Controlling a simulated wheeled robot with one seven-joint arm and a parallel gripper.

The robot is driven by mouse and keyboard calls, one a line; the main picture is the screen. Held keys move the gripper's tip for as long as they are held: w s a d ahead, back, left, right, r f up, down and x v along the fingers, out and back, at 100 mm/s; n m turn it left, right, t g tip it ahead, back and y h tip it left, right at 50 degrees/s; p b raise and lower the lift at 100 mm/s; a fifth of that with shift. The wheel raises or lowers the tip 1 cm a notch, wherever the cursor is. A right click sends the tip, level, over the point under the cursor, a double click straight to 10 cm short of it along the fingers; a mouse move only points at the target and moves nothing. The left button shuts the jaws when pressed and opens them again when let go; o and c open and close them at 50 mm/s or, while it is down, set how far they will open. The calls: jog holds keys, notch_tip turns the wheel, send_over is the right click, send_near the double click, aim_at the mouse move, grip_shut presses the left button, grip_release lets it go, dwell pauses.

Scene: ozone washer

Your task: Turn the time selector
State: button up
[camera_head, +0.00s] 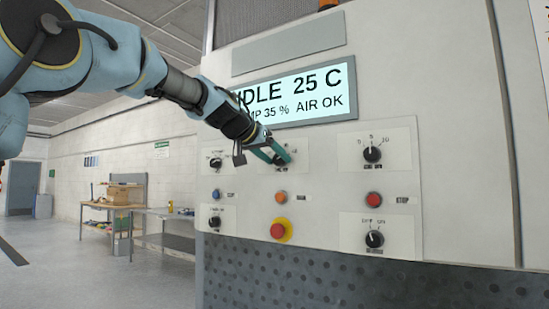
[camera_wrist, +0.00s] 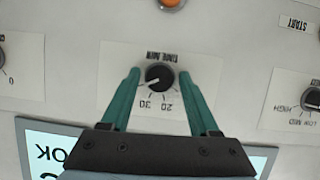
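The time selector is a round black knob (camera_wrist: 160,77) on a white plate marked TIME MIN (camera_wrist: 115,66), upside down in the wrist view. Numbers 20 and 30 show beside it. Its white mark points left and slightly down in that view. My gripper (camera_head: 279,153) is open in front of the middle plate (camera_head: 297,167) of the panel. In the wrist view the green fingers of my gripper (camera_wrist: 159,74) flank the knob, one on each side, with a visible gap to it. Contact depth cannot be told. In the head view my gripper hides most of the knob.
Dials stand to the left (camera_head: 216,163) and right (camera_head: 372,154) of the selector. Below are a blue button (camera_head: 216,195), an orange button (camera_head: 280,197), a red button (camera_head: 374,199) and a yellow-ringed emergency stop (camera_head: 279,230). A lit display (camera_head: 310,92) sits above. Open floor lies left.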

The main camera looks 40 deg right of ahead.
grip_shut()
dwell(0.5)
jog(key=shift+w+f+n+g+b, duration=0.2)
jog(key=shift+n+g+b, duration=0.3)
jog(key=shift+n+b, duration=0.5)
jog(key=n+g+h+b, duration=0.1)
jog(key=n+g+b, duration=0.1)
jog(key=b, duration=0.1)
jog(key=shift+a+f+n, duration=0.1)
jog(key=shift+n, duration=0.3)
jog(key=n+h+b, duration=0.1)
jog(key=n+b, duration=0.1)
jog(key=n+g+h+b, duration=0.1)
jog(key=n+b, duration=0.1)
jog(key=shift+w+f+g, duration=0.1)
jog(key=shift+f+g, duration=0.05)
jog(key=shift+g, duration=0.15)
jog(key=shift+n+g+h+b, duration=0.4)
jog(key=shift+n+h+b, duration=0.1)
jog(key=shift+n+b, duration=0.8)
